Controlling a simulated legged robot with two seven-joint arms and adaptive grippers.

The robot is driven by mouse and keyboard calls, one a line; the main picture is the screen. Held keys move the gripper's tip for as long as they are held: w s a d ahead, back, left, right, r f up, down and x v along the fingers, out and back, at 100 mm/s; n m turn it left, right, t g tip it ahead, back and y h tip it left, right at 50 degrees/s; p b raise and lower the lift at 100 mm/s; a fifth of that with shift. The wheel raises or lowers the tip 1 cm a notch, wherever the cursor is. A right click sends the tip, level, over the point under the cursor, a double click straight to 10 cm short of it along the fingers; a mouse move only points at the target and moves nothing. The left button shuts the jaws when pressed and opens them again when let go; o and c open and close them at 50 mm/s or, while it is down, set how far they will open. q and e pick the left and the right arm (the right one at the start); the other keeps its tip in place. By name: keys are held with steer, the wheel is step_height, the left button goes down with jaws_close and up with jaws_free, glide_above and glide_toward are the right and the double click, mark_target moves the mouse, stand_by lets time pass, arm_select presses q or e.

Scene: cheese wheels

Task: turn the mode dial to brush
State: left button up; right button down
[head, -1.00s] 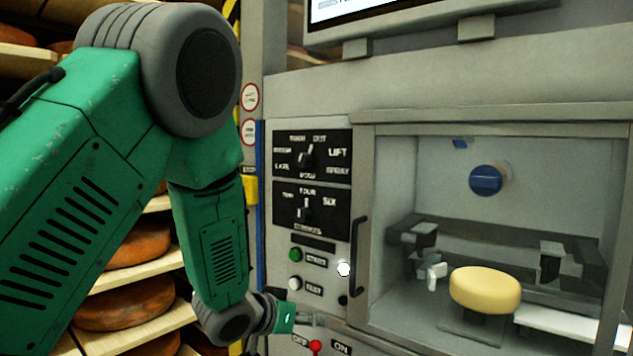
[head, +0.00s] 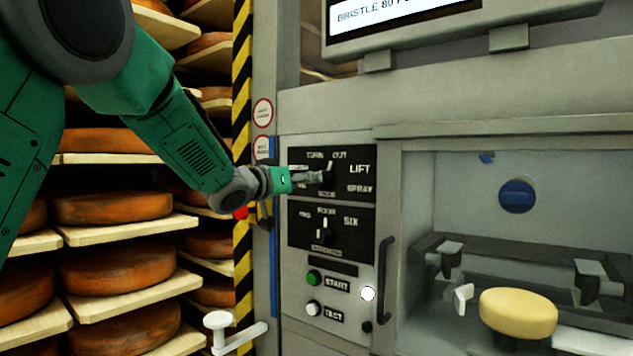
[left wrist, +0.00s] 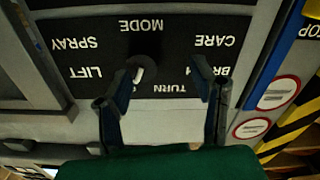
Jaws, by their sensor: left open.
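The mode dial (head: 329,172) is a small knob on the upper black panel (head: 362,145), among labels TURN, OUT, LIFT, SPRAY, MODE, CARE and BRUSH. Its pointer leans up towards OUT in the head view. My left gripper (head: 316,177) is at the dial, its fingers apart. In the left wrist view the panel is upside down. There the dial (left wrist: 142,68) is by the left-hand finger of my gripper (left wrist: 166,82), and the right-hand finger covers part of the BRUSH label. I cannot tell whether a finger touches the dial. My right gripper is out of view.
A door handle (head: 384,280) stands out to the right. A yellow cheese wheel (head: 518,313) sits inside the cabinet. Shelves of cheese wheels (head: 112,207) are at left.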

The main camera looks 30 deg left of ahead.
mark_target(319, 185)
arm_select(q)
steer(key=w+d, duration=0.2)
steer(key=w+d+r, duration=0.1)
steer(key=w, duration=0.1)
steer(key=shift+w+d, duration=0.3)
steer(key=shift+d, duration=0.1)
steer(key=shift+s+a+f, duration=0.1)
steer(key=shift+s+a, duration=0.05)
steer(key=shift+a, duration=0.35)
steer(key=shift+c, duration=0.8)
steer(key=shift+s+a, duration=0.15)
steer(key=shift+a, duration=0.35)
steer(key=c, duration=1)
steer(key=shift+o, duration=0.2)
steer(key=shift+d+f, duration=0.1)
